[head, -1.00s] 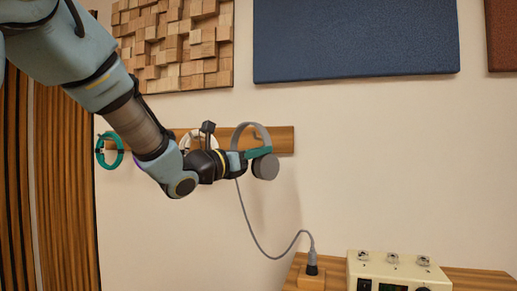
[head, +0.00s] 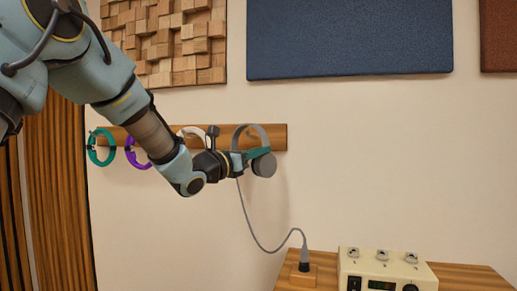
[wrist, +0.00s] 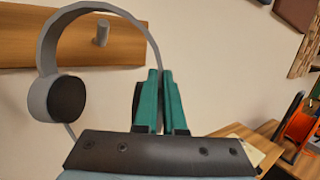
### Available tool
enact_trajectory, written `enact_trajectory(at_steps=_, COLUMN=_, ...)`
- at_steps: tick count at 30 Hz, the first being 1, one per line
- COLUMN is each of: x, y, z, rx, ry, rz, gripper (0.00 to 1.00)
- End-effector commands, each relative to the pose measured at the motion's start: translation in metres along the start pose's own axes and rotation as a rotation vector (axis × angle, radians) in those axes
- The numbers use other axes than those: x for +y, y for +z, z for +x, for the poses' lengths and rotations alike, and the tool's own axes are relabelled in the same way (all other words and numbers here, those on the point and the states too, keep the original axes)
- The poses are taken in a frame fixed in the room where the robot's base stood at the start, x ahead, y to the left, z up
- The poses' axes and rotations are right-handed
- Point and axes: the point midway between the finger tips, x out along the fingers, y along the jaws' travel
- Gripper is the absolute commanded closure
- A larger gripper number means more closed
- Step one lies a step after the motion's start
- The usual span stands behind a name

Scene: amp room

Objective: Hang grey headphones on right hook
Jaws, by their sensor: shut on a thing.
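My gripper (head: 252,155) has teal fingers (wrist: 163,102), shut on the grey headphones (head: 265,166) at one ear cup's side. The headphones are held upright in front of the right part of the wooden rail (head: 280,138). In the wrist view their other ear cup (wrist: 58,98) hangs free at left, and the headband arches above. The right hook (wrist: 102,33), a short grey peg, shows inside the headband's arch in that view. The cup by the fingers is mostly hidden.
A teal ring-shaped coil (head: 101,147), a purple one (head: 136,152) and a white one (head: 190,133) hang on the rail at left. A grey cable (head: 254,232) runs from the headphones to a plug on the desk (head: 322,259), beside a cream device (head: 390,268).

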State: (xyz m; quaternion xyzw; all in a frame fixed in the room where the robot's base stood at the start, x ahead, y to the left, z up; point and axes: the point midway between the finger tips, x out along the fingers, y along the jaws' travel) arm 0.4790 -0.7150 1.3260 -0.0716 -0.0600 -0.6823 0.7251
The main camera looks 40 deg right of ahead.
Motion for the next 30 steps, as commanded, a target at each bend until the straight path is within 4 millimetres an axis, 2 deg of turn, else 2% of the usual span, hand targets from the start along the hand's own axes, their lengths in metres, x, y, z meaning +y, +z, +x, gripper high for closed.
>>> enact_trajectory(at_steps=6, x=0.006, y=-0.001, z=0.011, rx=-0.001, ry=0.0, rz=0.0, gripper=1.0)
enact_trajectory(at_steps=15, x=0.012, y=-0.02, z=0.016, rx=-0.002, ry=0.0, rz=0.001, gripper=1.0)
enact_trajectory(at_steps=30, x=0.013, y=-0.028, z=0.017, rx=-0.002, ry=0.0, rz=0.0, gripper=1.0)
